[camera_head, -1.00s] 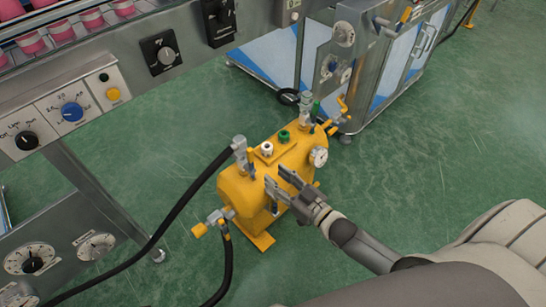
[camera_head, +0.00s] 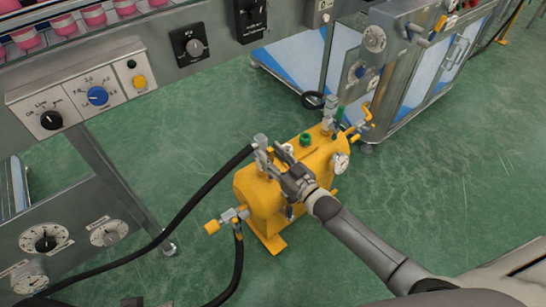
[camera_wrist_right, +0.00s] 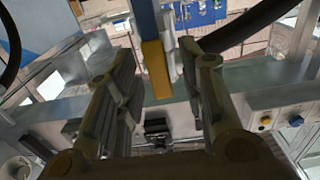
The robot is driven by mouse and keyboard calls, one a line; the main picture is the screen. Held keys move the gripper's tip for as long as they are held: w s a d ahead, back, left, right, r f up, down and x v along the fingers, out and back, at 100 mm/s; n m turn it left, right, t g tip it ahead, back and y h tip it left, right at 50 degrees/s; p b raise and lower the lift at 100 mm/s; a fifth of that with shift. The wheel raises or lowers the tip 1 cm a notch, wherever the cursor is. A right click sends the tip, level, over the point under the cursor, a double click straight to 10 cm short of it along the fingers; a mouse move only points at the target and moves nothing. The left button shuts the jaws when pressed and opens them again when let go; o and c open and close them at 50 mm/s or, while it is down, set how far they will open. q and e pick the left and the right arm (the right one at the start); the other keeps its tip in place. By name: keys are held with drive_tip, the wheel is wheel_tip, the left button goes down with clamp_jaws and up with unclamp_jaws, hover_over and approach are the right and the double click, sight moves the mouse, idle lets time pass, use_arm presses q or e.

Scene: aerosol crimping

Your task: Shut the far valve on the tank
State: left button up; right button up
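The yellow tank (camera_head: 262,205) stands on the floor with hoses and fittings. The far valve (camera_head: 362,122), with a yellow handle, is at its far right end. A near valve (camera_head: 213,226) with a yellow handle is at its left end. My right gripper (camera_head: 270,159) is over the tank's top, left of the far valve and clear of it. It partly hides the top. In the right wrist view its fingers (camera_wrist_right: 155,88) are spread. A blue bar with a yellow end (camera_wrist_right: 156,70) shows between them; I cannot tell what it is or whether they touch it. My left gripper is out of view.
A pressure gauge (camera_head: 340,163) and green fitting (camera_head: 305,140) are on the tank. A black hose (camera_head: 195,200) runs from its left top. A control panel (camera_head: 75,85) stands left and a metal cabinet (camera_head: 400,75) behind. Green floor is free at right.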

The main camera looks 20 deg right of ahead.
clamp_jaws()
